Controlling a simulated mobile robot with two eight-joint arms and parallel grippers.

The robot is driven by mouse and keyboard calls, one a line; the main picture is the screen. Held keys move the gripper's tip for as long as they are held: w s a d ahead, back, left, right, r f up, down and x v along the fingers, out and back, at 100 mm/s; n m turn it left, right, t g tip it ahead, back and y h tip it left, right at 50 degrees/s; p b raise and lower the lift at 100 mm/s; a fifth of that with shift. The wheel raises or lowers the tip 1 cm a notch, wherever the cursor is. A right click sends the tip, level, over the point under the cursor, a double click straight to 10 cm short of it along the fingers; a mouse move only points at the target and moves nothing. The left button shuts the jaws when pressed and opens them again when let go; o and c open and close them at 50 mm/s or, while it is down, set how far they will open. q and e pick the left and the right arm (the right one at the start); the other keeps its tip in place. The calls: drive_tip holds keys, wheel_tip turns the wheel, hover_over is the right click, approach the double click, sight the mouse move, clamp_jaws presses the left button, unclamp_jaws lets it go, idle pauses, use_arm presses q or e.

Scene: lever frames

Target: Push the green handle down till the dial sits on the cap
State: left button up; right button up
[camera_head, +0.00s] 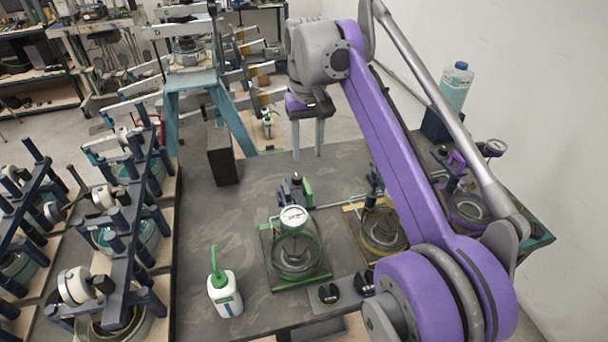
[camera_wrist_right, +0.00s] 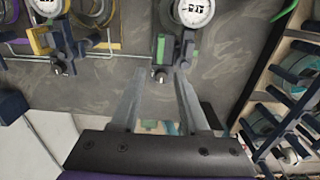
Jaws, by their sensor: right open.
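The green lever frame (camera_head: 270,275) stands on the dark table in the head view. Its white round dial (camera_head: 293,217) is over the back of a grey ring (camera_head: 298,262); the cap is hard to make out. The short green handle (camera_head: 307,191) is at the back of the frame, beside a dark clamp. In the right wrist view the handle (camera_wrist_right: 160,48) lies just beyond the fingertips and the dial (camera_wrist_right: 193,10) is at the top edge. My right gripper (camera_head: 308,157) is open and empty, behind the handle and apart from it. My left gripper is not in view.
A yellow frame (camera_head: 355,212) and a purple frame (camera_head: 467,205) stand to the right, partly behind my right arm. A white bottle with a green spout (camera_head: 225,292) is front left. A black box (camera_head: 222,157) stands at the back left. Dark racks fill the left side.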

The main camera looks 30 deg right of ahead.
sight(307, 186)
drive_tip(key=f, duration=0.4)
drive_tip(key=f+b, duration=0.1)
drive_tip(key=f, duration=0.4)
drive_tip(key=shift+s+f, duration=0.2)
drive_tip(key=shift+f, duration=0.1)
clamp_jaws()
idle(1.0)
